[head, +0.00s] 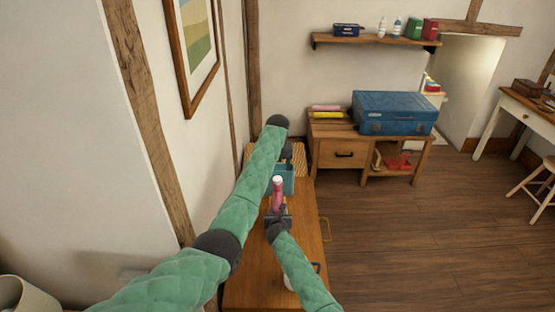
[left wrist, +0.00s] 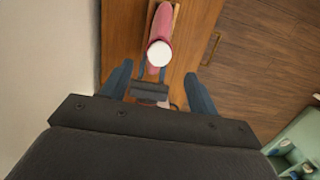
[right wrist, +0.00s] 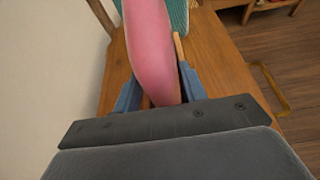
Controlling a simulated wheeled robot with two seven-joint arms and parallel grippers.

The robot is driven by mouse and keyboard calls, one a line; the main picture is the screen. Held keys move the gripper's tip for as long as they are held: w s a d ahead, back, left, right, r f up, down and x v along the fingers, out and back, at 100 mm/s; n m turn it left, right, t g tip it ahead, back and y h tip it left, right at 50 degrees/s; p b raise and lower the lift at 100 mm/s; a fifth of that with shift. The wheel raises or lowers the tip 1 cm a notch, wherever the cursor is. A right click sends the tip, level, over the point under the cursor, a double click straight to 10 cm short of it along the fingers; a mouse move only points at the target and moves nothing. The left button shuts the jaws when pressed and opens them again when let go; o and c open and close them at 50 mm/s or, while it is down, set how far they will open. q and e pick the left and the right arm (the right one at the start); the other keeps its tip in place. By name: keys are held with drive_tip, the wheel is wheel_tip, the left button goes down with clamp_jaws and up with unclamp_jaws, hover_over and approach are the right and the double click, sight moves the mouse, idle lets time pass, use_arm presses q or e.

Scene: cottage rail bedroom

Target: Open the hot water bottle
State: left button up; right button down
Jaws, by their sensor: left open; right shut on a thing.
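The pink hot water bottle (head: 277,198) stands over the wooden cabinet top with its white cap (head: 278,180) upward. My right gripper (head: 277,217) is shut on the bottle's body; the right wrist view shows the pink bottle (right wrist: 150,50) between its blue fingers (right wrist: 160,92). My left gripper (head: 287,155) is above and beyond the bottle, pointing down. In the left wrist view the white cap (left wrist: 159,54) lies in line with the gap between the open, empty left fingers (left wrist: 160,75), apart from them. The bottle's lower end is hidden by the right gripper.
Wooden strips (right wrist: 181,52) stand beside the bottle. The wall (head: 170,170) is close on the left. A desk with a blue case (head: 395,112) is farther back. Open floor (head: 420,225) lies right.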

sight(278, 178)
use_arm(q)
drive_tip(key=shift+w+f, duration=0.2)
drive_tip(key=shift+f, duration=1.45)
drive_tip(key=shift+w+f, duration=0.2)
drive_tip(key=shift+f, duration=1.4)
